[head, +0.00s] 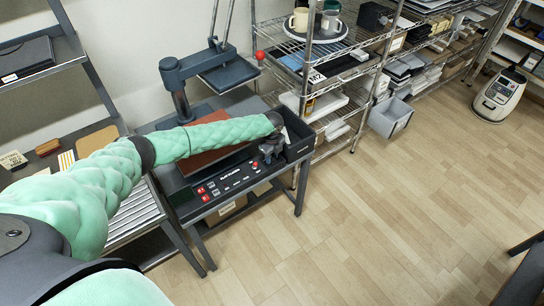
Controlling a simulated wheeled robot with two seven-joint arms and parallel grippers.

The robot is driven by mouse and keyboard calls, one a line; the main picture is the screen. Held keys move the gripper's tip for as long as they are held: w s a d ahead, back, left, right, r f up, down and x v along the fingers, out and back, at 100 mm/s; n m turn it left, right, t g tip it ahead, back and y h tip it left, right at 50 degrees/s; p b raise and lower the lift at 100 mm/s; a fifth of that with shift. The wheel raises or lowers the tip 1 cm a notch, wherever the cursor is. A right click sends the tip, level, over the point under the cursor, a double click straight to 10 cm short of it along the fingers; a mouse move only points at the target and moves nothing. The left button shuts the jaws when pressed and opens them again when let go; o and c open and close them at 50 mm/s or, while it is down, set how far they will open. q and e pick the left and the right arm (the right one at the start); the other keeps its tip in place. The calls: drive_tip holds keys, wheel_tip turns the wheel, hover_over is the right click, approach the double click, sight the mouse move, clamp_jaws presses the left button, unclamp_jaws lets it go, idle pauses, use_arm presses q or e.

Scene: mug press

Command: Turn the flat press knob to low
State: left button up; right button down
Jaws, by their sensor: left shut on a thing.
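The flat press (172,78) stands on a dark table at centre left, with its upper plate (231,74) swung away to the back. Its black control panel (232,183) faces the front and carries small red displays and buttons at the left. A red-brown pad (205,162) lies behind the panel, partly covered by my arm. My left gripper (268,158) points down at the right end of the panel and is shut on the flat press knob. The knob is hidden by the gripper, so its setting cannot be read. My right gripper is not in view.
A dark open bin (297,146) stands close to the right of my left gripper. A wire rack (318,50) with mugs on a round tray and a red ball (260,55) on the rack's left side stand behind.

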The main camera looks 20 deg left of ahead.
use_arm(q)
drive_tip(key=shift+n, duration=2.5)
drive_tip(key=n+p, duration=0.1)
drive_tip(key=n, duration=0.2)
drive_tip(key=shift+r, duration=0.1)
drive_tip(key=shift+n, duration=0.3)
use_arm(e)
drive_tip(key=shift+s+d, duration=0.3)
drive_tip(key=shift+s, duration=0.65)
use_arm(q)
drive_tip(key=shift+n, duration=0.3)
